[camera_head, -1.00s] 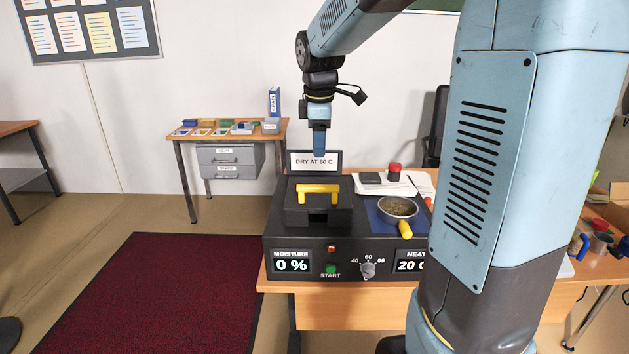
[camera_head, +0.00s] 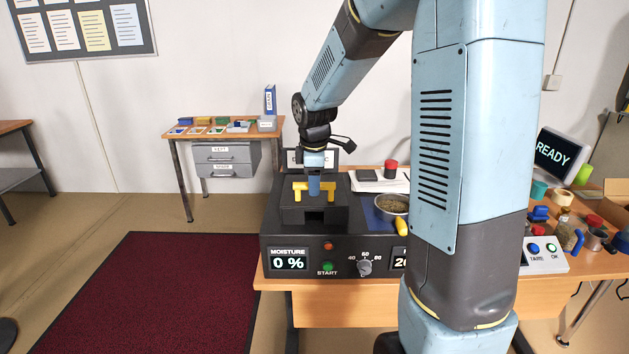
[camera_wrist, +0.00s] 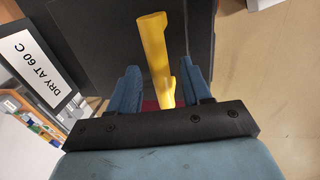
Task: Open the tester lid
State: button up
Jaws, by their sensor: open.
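The tester (camera_head: 340,250) is a black box on the wooden table, with a moisture display reading 0 %, a START button and a dial. Its raised black lid (camera_head: 312,215) is down and carries a yellow bar handle (camera_head: 298,190). My gripper (camera_head: 314,190) is lowered over the handle and hides its middle in the head view. In the wrist view my gripper (camera_wrist: 165,85) is open, with one blue finger on each side of the yellow handle (camera_wrist: 155,50). Gaps show between the fingers and the handle, so it is not gripped.
A pan (camera_head: 391,204) of granules with a yellow handle sits on the tester's right side, partly behind my arm. The DRY AT 60 C sign (camera_wrist: 38,68) stands behind the lid. A back table (camera_head: 225,130) holds trays. The red mat (camera_head: 150,290) is clear.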

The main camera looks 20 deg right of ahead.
jog(key=shift+c, duration=0.2)
grip_shut()
dwell(0.3)
